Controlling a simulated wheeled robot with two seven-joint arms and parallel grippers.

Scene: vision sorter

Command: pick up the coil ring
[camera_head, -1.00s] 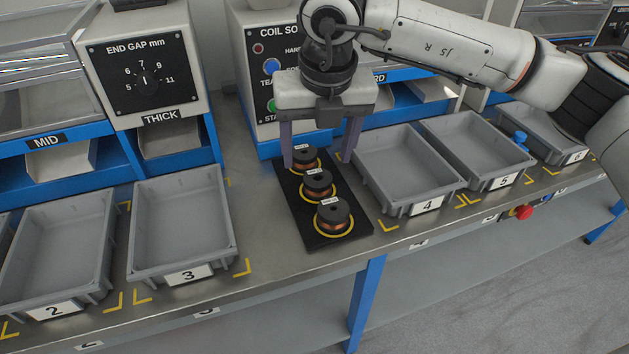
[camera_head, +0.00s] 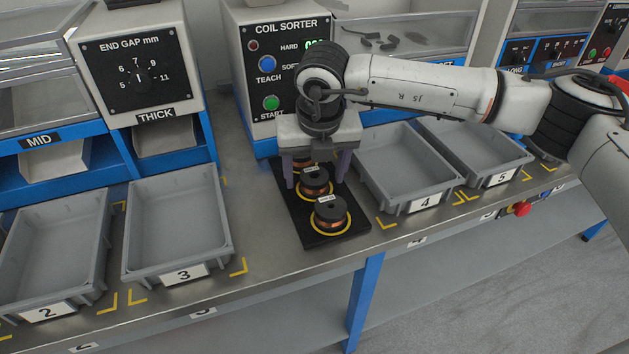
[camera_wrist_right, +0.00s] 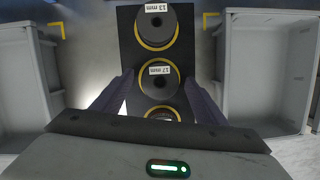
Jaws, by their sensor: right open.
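Three dark coil rings with copper windings and white labels stand in a row on a black mat (camera_head: 293,221), each with a yellow ring around its base. The near coil ring (camera_head: 330,215) and the middle coil ring (camera_head: 315,183) show in the head view; the far coil ring (camera_head: 298,163) is mostly hidden by my right gripper. My right gripper (camera_head: 317,176) is open and empty, pointing down over the row, its fingers either side of it near the middle coil ring. In the right wrist view, a "17 mm" coil ring (camera_wrist_right: 160,84) lies between the fingertips, with a "13 mm" one (camera_wrist_right: 157,30) above it.
Empty grey bins stand on both sides: bin 3 (camera_head: 178,225) left, bin 4 (camera_head: 405,165) right of the mat, with bins 2 (camera_head: 55,255) and 5 (camera_head: 475,148) beyond. The coil sorter box (camera_head: 250,85) stands behind. Bare metal table lies between bin 3 and the mat.

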